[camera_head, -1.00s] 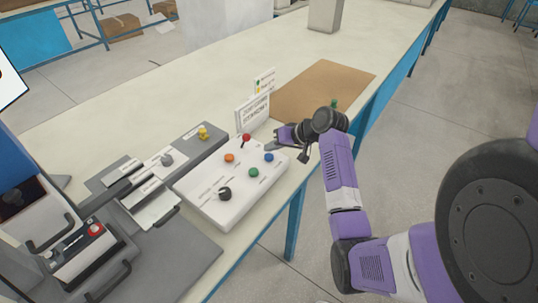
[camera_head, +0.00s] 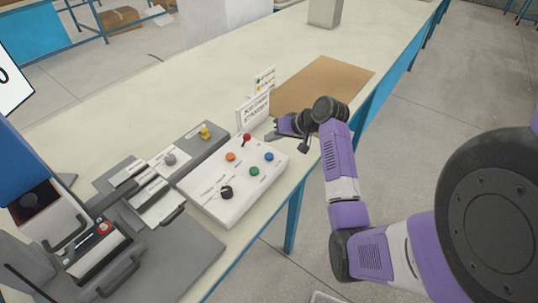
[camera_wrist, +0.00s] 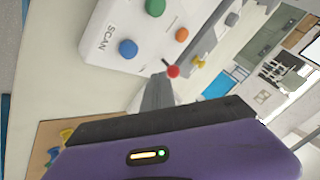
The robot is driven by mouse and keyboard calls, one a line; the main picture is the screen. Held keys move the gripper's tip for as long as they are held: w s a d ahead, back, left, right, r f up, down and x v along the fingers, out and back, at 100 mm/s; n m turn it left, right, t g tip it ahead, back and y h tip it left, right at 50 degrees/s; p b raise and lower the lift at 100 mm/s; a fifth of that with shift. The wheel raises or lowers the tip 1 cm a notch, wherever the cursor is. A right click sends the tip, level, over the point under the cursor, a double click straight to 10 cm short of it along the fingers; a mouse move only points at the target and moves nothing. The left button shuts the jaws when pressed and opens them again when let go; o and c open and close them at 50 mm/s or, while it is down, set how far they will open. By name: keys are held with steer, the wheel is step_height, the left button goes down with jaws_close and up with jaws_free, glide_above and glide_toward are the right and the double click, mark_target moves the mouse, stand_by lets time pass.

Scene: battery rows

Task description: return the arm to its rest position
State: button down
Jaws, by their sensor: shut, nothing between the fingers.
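My gripper (camera_head: 272,137) is above the bench, close to the far right corner of the white control box (camera_head: 207,205). Its fingers are together with nothing between them. In the wrist view my gripper's fingers (camera_wrist: 158,92) end just by the red-tipped lever (camera_wrist: 173,72); I cannot tell whether they touch it. The red lever also shows in the head view (camera_head: 247,137). The box carries orange, blue and green buttons and a black knob (camera_head: 226,192). My purple arm reaches in from the right, bent at the elbow.
A small standing sign (camera_head: 254,112) is behind the box. A brown mat (camera_head: 325,85) lies beyond my gripper. A grey unit with a yellow knob (camera_head: 205,132) and a machine with handles (camera_head: 95,250) stand left. Open floor lies right of the bench edge.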

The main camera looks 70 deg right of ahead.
stand_by(0.4)
steer(key=shift+w+d+r, duration=0.15)
steer(key=shift+d, duration=0.15)
steer(key=d+r+m+h, duration=0.1)
steer(key=d+r+h, duration=0.3)
steer(key=d, duration=0.1)
steer(key=s+a+r+n+t+h+b, duration=0.1)
steer(key=s+a+n+t+h, duration=0.15)
steer(key=a, duration=1.15)
steer(key=s+a+n+t+h+b, duration=0.1)
steer(key=s+a+t+h, duration=0.2)
steer(key=a, duration=1.1)
steer(key=s+a+n+y+b, duration=0.1)
steer(key=s+a+n+y, duration=0.7)
steer(key=s+a, duration=0.8)
steer(key=a+y, duration=0.2)
steer(key=a, duration=0.2)
steer(key=shift+s+r+y+b, duration=0.15)
steer(key=shift+s+y+b, duration=0.05)
steer(key=shift+y+b, duration=0.15)
